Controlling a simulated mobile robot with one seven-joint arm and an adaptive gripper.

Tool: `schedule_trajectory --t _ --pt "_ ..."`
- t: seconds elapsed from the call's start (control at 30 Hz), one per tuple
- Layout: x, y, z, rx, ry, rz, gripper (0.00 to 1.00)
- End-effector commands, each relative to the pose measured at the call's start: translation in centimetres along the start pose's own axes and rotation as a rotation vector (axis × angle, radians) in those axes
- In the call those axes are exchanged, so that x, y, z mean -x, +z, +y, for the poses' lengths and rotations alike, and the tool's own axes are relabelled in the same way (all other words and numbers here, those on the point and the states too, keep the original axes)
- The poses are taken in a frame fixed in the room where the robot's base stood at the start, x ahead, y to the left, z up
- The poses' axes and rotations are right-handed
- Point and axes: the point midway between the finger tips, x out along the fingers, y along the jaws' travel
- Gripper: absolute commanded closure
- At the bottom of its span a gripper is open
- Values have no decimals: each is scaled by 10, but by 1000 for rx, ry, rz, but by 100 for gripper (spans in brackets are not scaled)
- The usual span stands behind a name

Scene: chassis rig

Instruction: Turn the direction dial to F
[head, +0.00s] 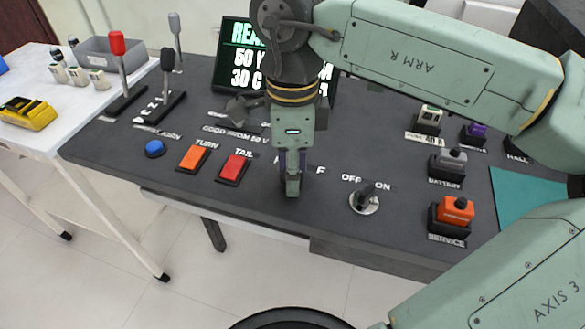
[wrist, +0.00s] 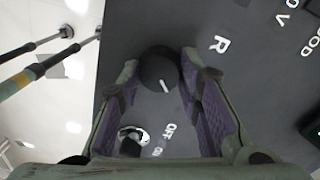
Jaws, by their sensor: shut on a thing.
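The direction dial (wrist: 159,66) is a round black knob with a short white mark, seen between the fingertips of my gripper (wrist: 160,78) in the wrist view. The white mark is on the dial's lower side in that view. My gripper is shut on the dial, fingers on either side. The letter F (head: 320,170) shows just right of the fingers. The letter R (wrist: 220,44) shows in the wrist view, where F is hidden.
An OFF/ON key switch (head: 364,201) stands right of my gripper. Orange TURN (head: 193,158) and red TAIL (head: 233,168) buttons lie left. A screen (head: 240,55) is partly behind my arm. An orange SERVICE block (head: 455,209) is at right.

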Motion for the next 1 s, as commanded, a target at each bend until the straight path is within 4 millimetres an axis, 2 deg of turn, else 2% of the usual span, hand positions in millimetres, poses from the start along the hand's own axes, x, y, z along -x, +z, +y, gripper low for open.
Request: schedule_trajectory --t 0.17,0.2,0.47,0.8,0.87,1.0 --pt "0 0 0 -2 0 0 96" --pt "0 0 0 -1 0 0 66" --pt "0 0 0 0 0 0 49" --pt "2 0 0 0 0 0 48" --pt "6 0 0 0 0 1 48" --pt "27 0 -1 0 -2 0 48"
